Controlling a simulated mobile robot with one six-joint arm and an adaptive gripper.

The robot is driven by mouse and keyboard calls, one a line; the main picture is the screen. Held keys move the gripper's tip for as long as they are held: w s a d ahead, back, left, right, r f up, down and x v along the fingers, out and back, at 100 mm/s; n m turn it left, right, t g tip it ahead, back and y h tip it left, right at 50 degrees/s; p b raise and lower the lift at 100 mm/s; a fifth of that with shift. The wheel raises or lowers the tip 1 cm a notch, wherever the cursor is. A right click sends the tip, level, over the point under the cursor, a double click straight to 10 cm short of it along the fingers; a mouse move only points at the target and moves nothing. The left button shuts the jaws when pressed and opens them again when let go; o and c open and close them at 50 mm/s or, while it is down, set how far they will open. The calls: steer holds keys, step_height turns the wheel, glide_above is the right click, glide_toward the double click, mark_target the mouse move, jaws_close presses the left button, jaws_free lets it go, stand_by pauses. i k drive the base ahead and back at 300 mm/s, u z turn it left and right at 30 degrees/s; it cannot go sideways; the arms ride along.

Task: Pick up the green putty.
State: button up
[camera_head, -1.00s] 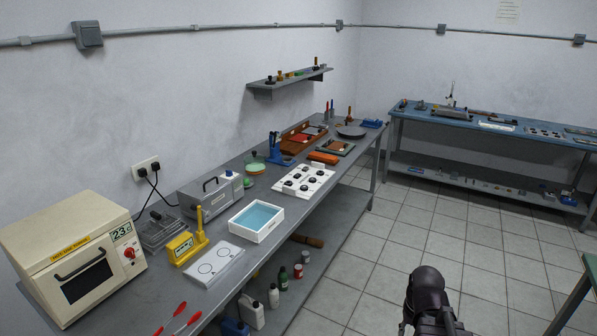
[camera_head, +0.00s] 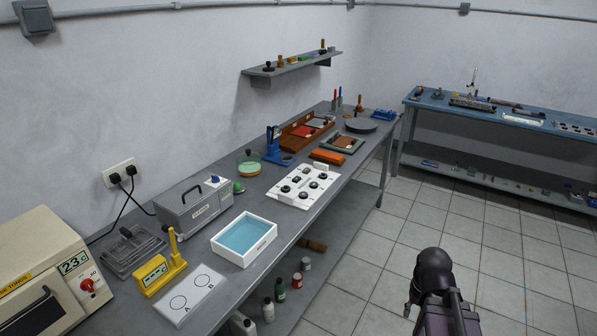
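A small green lump (camera_head: 238,187), which looks like the green putty, sits on the long grey workbench (camera_head: 225,283). It lies just right of the grey box with a handle (camera_head: 194,205), partly hidden behind it. A dark part of my own arm rises at the lower right, over the floor and well away from the lump. My gripper's fingers do not show.
Close to the lump are a round green-rimmed dish (camera_head: 249,168), a white board with black knobs (camera_head: 302,186) and a white tray of blue liquid (camera_head: 245,238). A blue bench (camera_head: 450,112) stands at the back right. Tiled floor (camera_head: 400,232) between is clear.

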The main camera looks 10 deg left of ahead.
mark_target(237, 185)
steer(key=u, duration=0.05)
steer(key=i, duration=1.05)
steer(key=u, duration=0.85)
